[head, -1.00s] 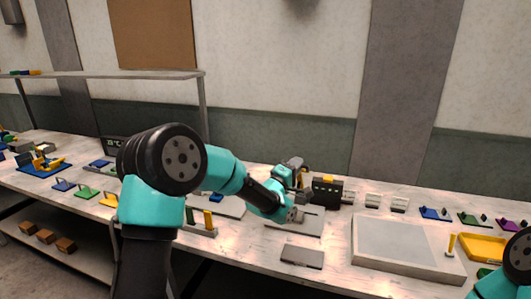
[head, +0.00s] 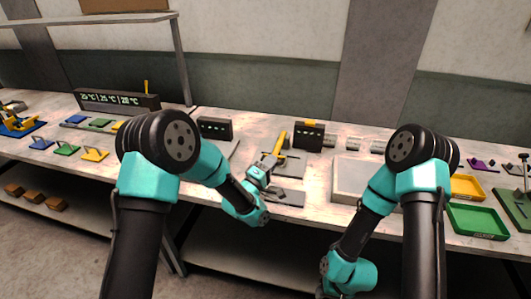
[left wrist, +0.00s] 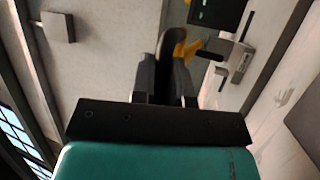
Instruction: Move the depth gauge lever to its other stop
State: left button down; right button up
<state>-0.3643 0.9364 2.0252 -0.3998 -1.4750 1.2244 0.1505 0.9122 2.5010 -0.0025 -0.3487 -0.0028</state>
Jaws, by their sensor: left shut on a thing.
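My left gripper (head: 268,162) is above the middle of the bench in the head view. It is shut at a yellow bar (head: 281,143), which looks like the lever and sticks up past the fingers. A grey plate (head: 288,168) lies just under and behind it. In the left wrist view my left gripper's fingers (left wrist: 168,80) close around a dark piece, with the yellow part (left wrist: 187,48) just beyond. The fingers hide much of the contact, and I cannot tell which stop the lever is at. My right arm hangs at the lower right; its fingertips are not visible.
A black box with a yellow top (head: 309,134) stands behind the left gripper. A dark flat plate (head: 284,197) lies in front. A large pale tray (head: 345,178) lies to the right, with green (head: 475,220) and yellow (head: 466,187) trays beyond. A display (head: 118,100) stands at left.

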pick_arm(q)
jog(key=shift+f, duration=0.35)
jog(key=c, duration=1.4)
grip_release()
jog(key=shift+a, duration=0.1)
jog(key=v, duration=1.7)
jog(key=shift+s+r, duration=0.1)
jog(key=shift+s, duration=0.1)
